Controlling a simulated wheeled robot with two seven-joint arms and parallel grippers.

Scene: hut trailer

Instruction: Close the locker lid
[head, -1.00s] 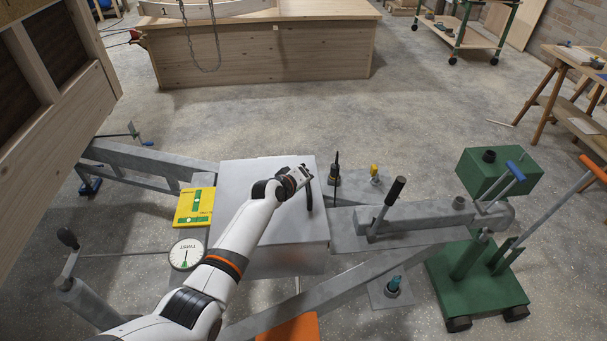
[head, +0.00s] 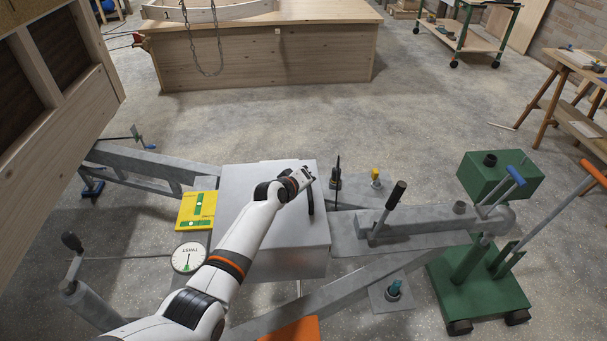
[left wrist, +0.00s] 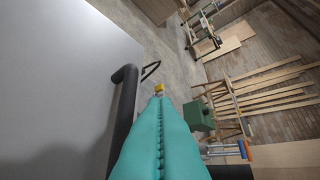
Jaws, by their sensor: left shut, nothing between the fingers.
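The locker is a grey metal box (head: 290,265) in the middle of the head view. Its lid (head: 240,190) looks flat on top, but I cannot tell whether it is fully seated. A black bar handle (head: 310,204) runs along the lid's right side and shows beside my fingers in the left wrist view (left wrist: 126,95). My left gripper (head: 307,177) is over the lid's right part at the handle's far end. Its teal fingers (left wrist: 160,120) are shut and empty; contact with the handle is unclear. My right gripper is out of view.
A grey trailer frame (head: 345,280) surrounds the box. A lever (head: 388,208) and a green wheeled unit (head: 480,285) stand to the right. A yellow level panel (head: 197,209) and a round dial (head: 188,257) are at the left.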

